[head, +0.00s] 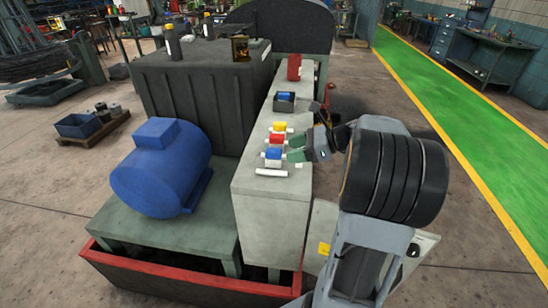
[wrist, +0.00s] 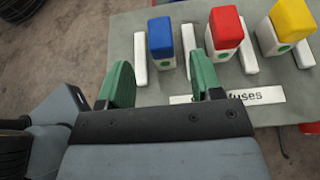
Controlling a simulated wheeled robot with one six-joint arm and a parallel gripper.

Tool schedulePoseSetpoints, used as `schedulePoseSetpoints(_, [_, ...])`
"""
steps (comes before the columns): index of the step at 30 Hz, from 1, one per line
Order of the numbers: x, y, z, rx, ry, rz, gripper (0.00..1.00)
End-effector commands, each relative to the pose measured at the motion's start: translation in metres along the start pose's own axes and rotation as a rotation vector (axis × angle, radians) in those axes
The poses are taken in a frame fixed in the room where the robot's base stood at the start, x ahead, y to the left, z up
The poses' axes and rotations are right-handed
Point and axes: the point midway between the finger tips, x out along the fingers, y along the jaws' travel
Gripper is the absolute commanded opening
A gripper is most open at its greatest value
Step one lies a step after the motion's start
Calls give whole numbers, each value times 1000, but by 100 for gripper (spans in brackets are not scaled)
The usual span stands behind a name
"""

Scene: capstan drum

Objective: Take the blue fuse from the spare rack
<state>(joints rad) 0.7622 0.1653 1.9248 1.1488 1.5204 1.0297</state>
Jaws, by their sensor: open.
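The blue fuse (wrist: 161,38), with a white lower body and green dot, stands upright in the spare rack. The rack's white divider (wrist: 140,62) is left of it in the wrist view. The blue fuse is also in the head view (head: 273,153), nearest the camera of the three fuses. My gripper (wrist: 160,80) is open and empty, its green fingers pointing toward the blue fuse. One finger is to the left, the other toward the gap before the red fuse. In the head view my gripper (head: 296,148) is just right of the fuses. Contact cannot be told.
The red fuse (wrist: 226,30) and yellow fuse (wrist: 292,28) stand beside the blue one, with white dividers between. A partly covered "fuses" label (wrist: 250,97) lies in front.

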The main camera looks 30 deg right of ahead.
Motion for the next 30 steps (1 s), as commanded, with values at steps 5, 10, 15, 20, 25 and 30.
schedulePoseSetpoints(5, [20,0,0,-1,1,2,60])
schedulePoseSetpoints(10, [28,0,0,-1,1,2,60])
schedulePoseSetpoints(15, [49,-1,2,0,2,5,60])
schedulePoseSetpoints(20, [68,-1,1,-1,2,4,60])
schedulePoseSetpoints(25, [77,-1,0,-2,3,2,60])
schedulePoseSetpoints(30, [77,-2,0,-2,3,1,60])
